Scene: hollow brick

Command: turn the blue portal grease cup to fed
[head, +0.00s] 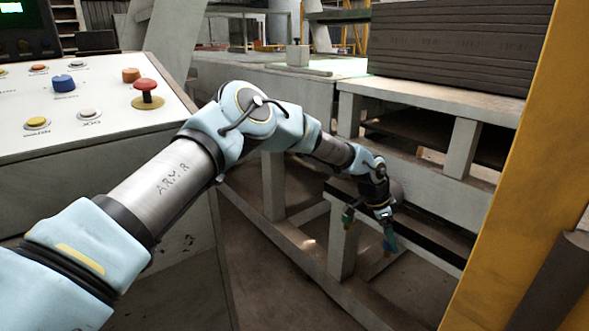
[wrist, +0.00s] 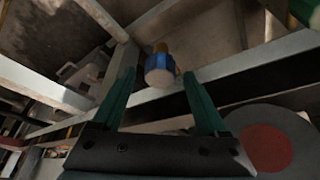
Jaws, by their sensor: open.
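The blue grease cup (wrist: 161,73) shows in the wrist view, with a pale round end facing me and a brass-coloured part behind it. It sits at a metal rail. My gripper (wrist: 159,76) is open, with one green finger on each side of the cup in the picture. I see no finger touching it, and the depth between them is hard to judge. In the head view, my gripper (head: 369,227) points down beside the low frame at the centre right. A small blue patch by its right finger may be the cup. The cup's setting cannot be read.
A control panel (head: 85,100) with buttons and a red knob stands at left. A yellow post (head: 515,160) rises at right. Dark stacked slabs (head: 455,45) lie on a grey bench. A grey disc with a red centre (wrist: 266,148) is close to my gripper's right.

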